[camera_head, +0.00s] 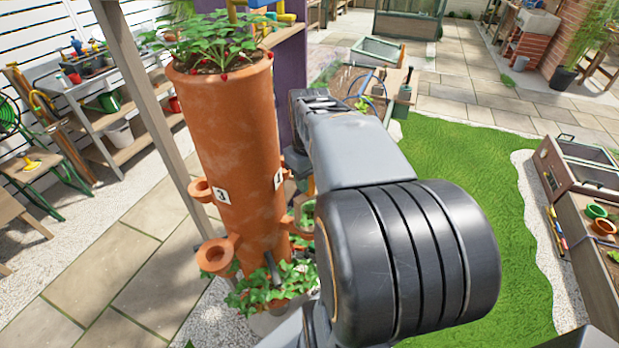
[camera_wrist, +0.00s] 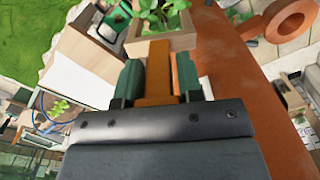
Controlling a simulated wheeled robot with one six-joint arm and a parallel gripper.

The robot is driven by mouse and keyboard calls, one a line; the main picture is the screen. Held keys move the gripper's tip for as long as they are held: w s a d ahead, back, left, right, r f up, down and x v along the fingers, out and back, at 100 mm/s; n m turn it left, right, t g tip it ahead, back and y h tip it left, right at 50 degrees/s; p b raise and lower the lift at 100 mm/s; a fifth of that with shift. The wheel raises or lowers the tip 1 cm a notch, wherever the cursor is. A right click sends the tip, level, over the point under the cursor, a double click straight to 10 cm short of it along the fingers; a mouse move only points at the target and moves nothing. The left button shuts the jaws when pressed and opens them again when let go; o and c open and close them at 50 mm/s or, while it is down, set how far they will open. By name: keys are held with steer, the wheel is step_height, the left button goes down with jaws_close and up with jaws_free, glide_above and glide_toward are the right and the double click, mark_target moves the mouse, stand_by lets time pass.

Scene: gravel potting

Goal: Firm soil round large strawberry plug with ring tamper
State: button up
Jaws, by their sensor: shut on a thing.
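The tall terracotta strawberry planter (camera_head: 228,130) stands upright left of my arm in the head view. It carries ring-like side pockets, one low on the left (camera_head: 216,257) and one above it (camera_head: 200,190). In the wrist view the planter wall (camera_wrist: 245,75) runs down the right side, with one pocket (camera_wrist: 286,20) at the upper right. My gripper (camera_wrist: 158,78) is shut on an orange-brown handle (camera_wrist: 157,70), apparently the ring tamper's. Its working end cannot be made out. My arm hides the gripper in the head view.
Strawberry leaves (camera_head: 215,35) with red fruit top the planter, and more foliage (camera_head: 275,285) grows at its foot. A grey post (camera_head: 150,95) stands close left. A potting bench (camera_head: 85,95) is farther left. Lawn (camera_head: 470,165) lies open to the right.

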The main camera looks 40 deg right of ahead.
steer(key=shift+s+f, duration=0.1)
steer(key=shift+f, duration=0.05)
step_height(320, 180, up, 10)
steer(key=p, duration=0.8)
steer(key=shift+p, duration=0.3)
stand_by(0.5)
